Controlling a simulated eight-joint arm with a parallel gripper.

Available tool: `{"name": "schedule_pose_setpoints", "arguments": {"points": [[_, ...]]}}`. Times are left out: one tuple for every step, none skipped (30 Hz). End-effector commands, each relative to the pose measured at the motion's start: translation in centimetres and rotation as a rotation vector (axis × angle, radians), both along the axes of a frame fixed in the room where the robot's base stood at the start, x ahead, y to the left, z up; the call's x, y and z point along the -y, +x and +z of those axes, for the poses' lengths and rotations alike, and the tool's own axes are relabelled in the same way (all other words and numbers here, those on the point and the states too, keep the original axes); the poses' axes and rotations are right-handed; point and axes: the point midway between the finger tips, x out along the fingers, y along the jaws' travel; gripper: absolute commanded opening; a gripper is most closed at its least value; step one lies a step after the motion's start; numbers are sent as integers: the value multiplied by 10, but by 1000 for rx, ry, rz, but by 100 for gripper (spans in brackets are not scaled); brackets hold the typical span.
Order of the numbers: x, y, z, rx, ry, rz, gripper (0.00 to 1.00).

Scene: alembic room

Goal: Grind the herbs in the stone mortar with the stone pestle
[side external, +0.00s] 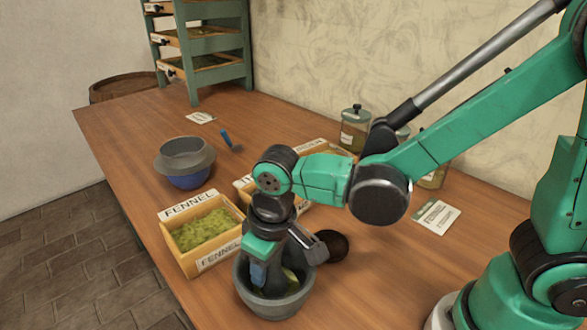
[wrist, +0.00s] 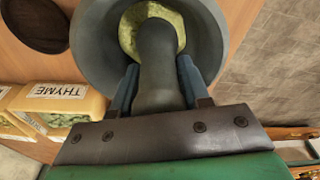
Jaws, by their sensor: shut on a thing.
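The grey stone mortar (side external: 272,306) stands on the wooden table near its front edge; it also shows at the top of the wrist view (wrist: 88,50). Yellow-green herbs (wrist: 131,32) lie in its bowl. My gripper (wrist: 157,82) is shut on the grey stone pestle (wrist: 156,60), one blue finger on each side of its shaft. The pestle points down into the mortar, its lower end among the herbs; whether it touches the bottom is hidden. In the side view my gripper (side external: 265,272) is low over the mortar and hides most of the pestle.
A fennel box (side external: 203,235) stands close left of the mortar, and a dark round dish (side external: 333,247) close right. A thyme box (wrist: 62,92) shows in the wrist view. A sieve over a blue bowl (side external: 186,165), jars (side external: 354,130) and a drying rack (side external: 202,45) stand farther back.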

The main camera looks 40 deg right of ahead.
Motion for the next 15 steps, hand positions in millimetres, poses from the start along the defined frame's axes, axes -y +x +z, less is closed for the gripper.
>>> {"name": "schedule_pose_setpoints", "arguments": {"points": [[-1, -2, -1, -5, 1, 1, 0], [0, -3, -1, -6, 2, 1, 0], [1, -2, 0, -7, 2, 0, 0], [3, -2, 0, -7, 2, -1, 0], [4, -1, 0, -7, 2, -1, 0], [7, 0, 0, -7, 2, -2, 0], [9, 1, 1, -7, 2, -2, 0], [10, 2, 1, -6, 3, -2, 0], [12, 2, 1, -6, 2, -1, 0], [12, 3, 1, -6, 2, -1, 0], [12, 3, 1, -6, 2, 0, 0], [11, 3, 1, -6, 2, 1, 0], [9, 4, 1, -5, 2, 2, 0], [8, 4, 1, -5, 2, 3, 0], [6, 5, 1, -5, 2, 3, 0]]}}
